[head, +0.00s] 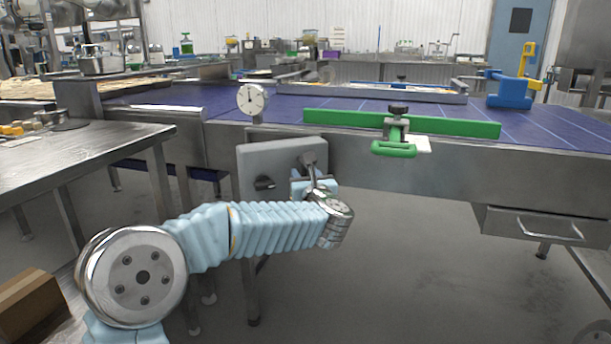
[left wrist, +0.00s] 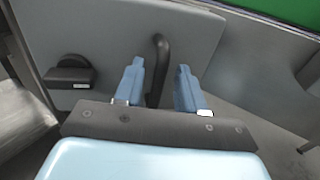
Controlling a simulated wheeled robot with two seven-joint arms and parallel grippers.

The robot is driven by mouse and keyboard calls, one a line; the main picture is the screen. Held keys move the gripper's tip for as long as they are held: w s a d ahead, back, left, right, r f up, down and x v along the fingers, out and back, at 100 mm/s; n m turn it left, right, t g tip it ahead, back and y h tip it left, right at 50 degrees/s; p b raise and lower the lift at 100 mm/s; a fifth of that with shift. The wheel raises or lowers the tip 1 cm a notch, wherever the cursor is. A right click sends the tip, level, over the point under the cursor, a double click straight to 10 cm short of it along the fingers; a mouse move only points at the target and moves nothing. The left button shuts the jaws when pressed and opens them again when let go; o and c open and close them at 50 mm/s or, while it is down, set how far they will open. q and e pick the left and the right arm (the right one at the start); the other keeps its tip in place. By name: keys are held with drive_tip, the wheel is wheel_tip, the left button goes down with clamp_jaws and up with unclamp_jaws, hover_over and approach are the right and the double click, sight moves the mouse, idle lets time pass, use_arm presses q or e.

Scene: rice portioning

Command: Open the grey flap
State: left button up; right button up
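The grey flap (head: 285,152) is an upright panel on the front of the conveyor frame, below the dial gauge; it also fills much of the left wrist view (left wrist: 105,30). It carries a dark curved handle (left wrist: 157,62) and, to the left, a black latch knob (left wrist: 70,76). My left gripper (head: 302,186) is at the flap's lower right. In the left wrist view its two light blue fingers (left wrist: 158,84) are apart, one on each side of the handle, with gaps visible. Whether the flap is fully closed is hard to tell. My right gripper is not in view.
The purple-blue conveyor belt (head: 380,104) runs above, with a green guide bar (head: 455,127) and a green clamp (head: 394,149) to the right. A dial gauge (head: 252,98) stands above the flap. A steel table (head: 75,150) is at left. The floor at right is open.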

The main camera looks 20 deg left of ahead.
use_arm(q)
clamp_jaws()
drive_tip(key=shift+d+f, duration=0.1)
drive_tip(key=shift+d, duration=0.05)
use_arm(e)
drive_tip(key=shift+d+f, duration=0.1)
use_arm(q)
drive_tip(key=w+d+n+g+y+b, duration=0.1)
drive_tip(key=w+d+b, duration=0.1)
drive_tip(key=d+b, duration=0.3)
drive_tip(key=shift+w+d+y, duration=0.25)
drive_tip(key=shift+d+y, duration=0.15)
drive_tip(key=shift+d, duration=1.05)
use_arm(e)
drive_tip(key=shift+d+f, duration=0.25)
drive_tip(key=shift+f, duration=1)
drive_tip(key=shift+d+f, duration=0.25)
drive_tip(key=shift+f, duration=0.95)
